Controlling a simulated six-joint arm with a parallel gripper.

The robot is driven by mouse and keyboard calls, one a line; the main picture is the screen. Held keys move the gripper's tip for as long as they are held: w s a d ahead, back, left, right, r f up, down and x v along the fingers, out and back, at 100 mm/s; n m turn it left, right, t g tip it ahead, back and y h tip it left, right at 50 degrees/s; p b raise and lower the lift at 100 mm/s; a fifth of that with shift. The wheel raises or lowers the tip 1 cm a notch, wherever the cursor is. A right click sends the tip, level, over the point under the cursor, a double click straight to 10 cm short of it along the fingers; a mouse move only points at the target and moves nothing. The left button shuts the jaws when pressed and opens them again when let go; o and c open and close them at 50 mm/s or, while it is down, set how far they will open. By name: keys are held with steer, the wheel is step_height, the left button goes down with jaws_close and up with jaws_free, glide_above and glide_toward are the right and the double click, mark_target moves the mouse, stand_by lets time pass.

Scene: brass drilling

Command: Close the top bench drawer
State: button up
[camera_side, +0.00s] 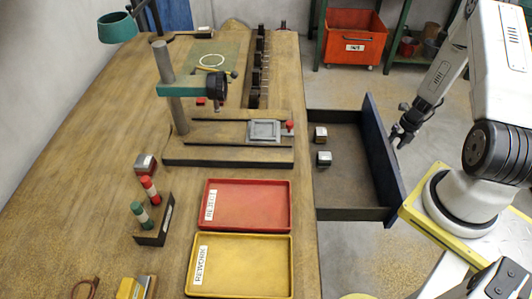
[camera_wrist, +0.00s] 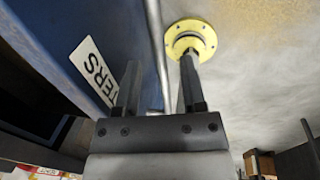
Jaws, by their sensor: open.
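The top bench drawer (camera_side: 345,207) is pulled out from the right side of the bench. Its dark blue front (camera_side: 381,160) faces right, towards my arm. Inside the drawer lie two small blocks, one brown-sided (camera_side: 320,134) and one dark with a pale top (camera_side: 324,158). My gripper (camera_side: 402,134) is just to the right of the drawer front, near its upper middle. In the wrist view my gripper (camera_wrist: 160,95) is open and empty, its fingers beside the blue drawer front (camera_wrist: 95,50), which carries a white label (camera_wrist: 93,68). Whether they touch is unclear.
A red tray (camera_side: 247,226) and a yellow tray (camera_side: 239,289) lie on the bench (camera_side: 100,150). A drill stand (camera_side: 168,95) stands behind them.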

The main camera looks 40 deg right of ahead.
steer(key=shift+f, duration=0.1)
jaws_close()
stand_by(1.5)
